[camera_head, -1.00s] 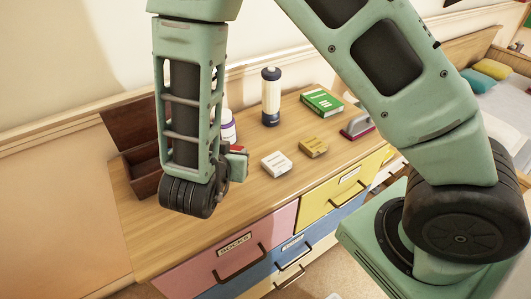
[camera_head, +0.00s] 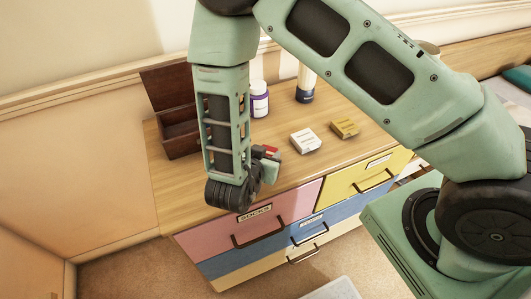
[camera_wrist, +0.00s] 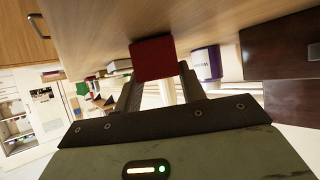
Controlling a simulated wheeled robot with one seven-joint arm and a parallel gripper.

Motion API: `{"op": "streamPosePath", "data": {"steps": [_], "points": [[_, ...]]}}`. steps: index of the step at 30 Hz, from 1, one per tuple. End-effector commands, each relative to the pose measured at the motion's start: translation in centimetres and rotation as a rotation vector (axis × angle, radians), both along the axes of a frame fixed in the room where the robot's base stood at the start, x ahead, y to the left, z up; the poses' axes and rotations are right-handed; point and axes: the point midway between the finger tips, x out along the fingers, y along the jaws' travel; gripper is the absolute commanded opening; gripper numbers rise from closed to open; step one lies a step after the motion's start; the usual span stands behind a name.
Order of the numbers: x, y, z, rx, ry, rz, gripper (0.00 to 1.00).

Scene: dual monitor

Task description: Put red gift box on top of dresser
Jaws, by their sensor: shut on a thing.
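My gripper (camera_wrist: 160,88) is shut on the red gift box (camera_wrist: 153,58), which sits between the fingertips in the wrist view. In the head view only a small red part of the box (camera_head: 265,152) shows beside my gripper; my wrist hides the rest. The dresser (camera_head: 190,188) has a wooden top and pink, blue, yellow and cream drawers. In the head view my gripper and the box overlap the front part of the dresser top, left of the white box. I cannot tell whether the red box touches the top.
A white box (camera_head: 305,141) and a yellow box (camera_head: 344,128) lie on the dresser top. A purple-labelled jar (camera_head: 259,99) and a bottle (camera_head: 305,85) stand behind. An open dark brown chest (camera_head: 178,135) is at the left. Bare wood shows right of the small boxes.

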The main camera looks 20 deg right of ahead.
Motion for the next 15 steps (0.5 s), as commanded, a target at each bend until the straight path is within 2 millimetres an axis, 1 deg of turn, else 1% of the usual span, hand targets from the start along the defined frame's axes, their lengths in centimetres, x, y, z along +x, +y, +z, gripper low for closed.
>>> {"op": "streamPosePath", "data": {"steps": [5, 9, 10, 11, 12, 15], "points": [[0.0, 0.01, 0.01, 0.0, 0.0, 0.001, 0.18], [0.01, 0.02, -0.41, 0.0, 0.0, 0.001, 0.18], [0.01, 0.02, -0.3, 0.0, 0.0, 0.001, 0.48], [0.01, 0.01, -0.27, 0.0, 0.0, 0.001, 0.57], [0.01, 0.01, -0.27, 0.0, 0.0, 0.001, 0.62], [0.01, 0.01, -0.27, 0.0, 0.0, 0.001, 0.62]]}}
